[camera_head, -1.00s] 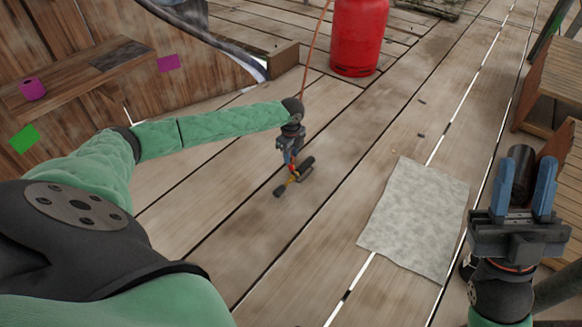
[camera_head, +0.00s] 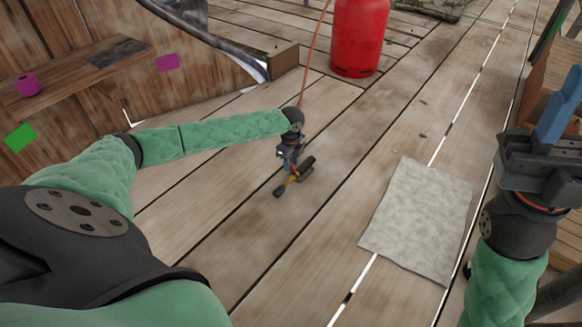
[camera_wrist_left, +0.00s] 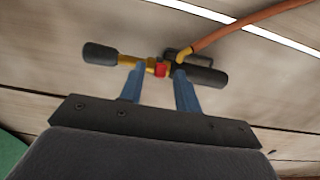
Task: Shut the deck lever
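The deck lever (camera_head: 279,191) is low on the planks near the middle of the head view, with black grips and a yellow rod. In the left wrist view, its black handle (camera_wrist_left: 100,54) lies left, a red and yellow middle (camera_wrist_left: 160,69) sits ahead of the fingers, and a thick black cylinder (camera_wrist_left: 205,75) lies right. My left gripper (camera_head: 290,168) points down over it. Its blue fingers (camera_wrist_left: 159,70) are apart, one each side of the red part; contact is unclear. My right gripper (camera_head: 560,110) is at the right edge, away from the lever, partly cut off.
An orange hose (camera_wrist_left: 230,35) runs from the lever area toward the red gas cylinder (camera_head: 359,38) at the back. A grey mat (camera_head: 418,222) lies right of the lever. A wooden wall and shelf (camera_head: 75,85) stand left. Planks around the lever are clear.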

